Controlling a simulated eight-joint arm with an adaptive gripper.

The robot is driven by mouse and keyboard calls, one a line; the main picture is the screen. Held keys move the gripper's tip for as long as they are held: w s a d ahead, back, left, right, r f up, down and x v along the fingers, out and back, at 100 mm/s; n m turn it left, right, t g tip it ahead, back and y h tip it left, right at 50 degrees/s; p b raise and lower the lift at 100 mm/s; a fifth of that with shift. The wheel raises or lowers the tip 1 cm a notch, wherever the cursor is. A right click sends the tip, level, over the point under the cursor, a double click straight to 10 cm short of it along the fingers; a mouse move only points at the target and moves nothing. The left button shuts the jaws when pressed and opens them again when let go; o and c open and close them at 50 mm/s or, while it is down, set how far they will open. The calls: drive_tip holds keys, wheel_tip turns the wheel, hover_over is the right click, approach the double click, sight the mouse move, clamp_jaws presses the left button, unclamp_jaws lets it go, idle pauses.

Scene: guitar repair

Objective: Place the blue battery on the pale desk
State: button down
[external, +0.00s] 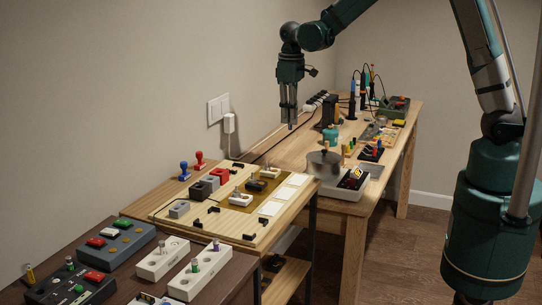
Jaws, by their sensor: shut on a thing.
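No battery in the view is clearly the blue one. A pale wooden desk (262,239) stands in the middle, with a board of parts on it. A longer light wooden desk (290,146) stands behind it. My gripper appears above the area where these two meet; its exact height is hard to judge.
A dark desk (122,285) at front left holds button boxes (114,243) and white battery holders (162,259). Red and grey blocks, white pads (271,208) and black corner pieces crowd the pale desk. A pot-like item (323,163), screwdrivers and a power strip stand on the far desk.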

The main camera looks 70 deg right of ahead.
wheel_tip(320, 180, down, 12)
drive_tip(key=shift+r, duration=0.15)
drive_tip(key=shift+w, duration=0.1)
idle(0.6)
drive_tip(key=w+b, duration=0.1)
drive_tip(key=w, duration=1.5)
drive_tip(key=shift+w, duration=0.3)
drive_tip(key=shift+w, duration=0.1)
drive_tip(key=shift+w, duration=0.35)
drive_tip(key=shift+w+f+b, duration=0.2)
drive_tip(key=shift+f+b, duration=0.1)
drive_tip(key=shift+f, duration=1.45)
drive_tip(key=shift+f+b, duration=0.15)
drive_tip(key=shift+b, duration=0.2)
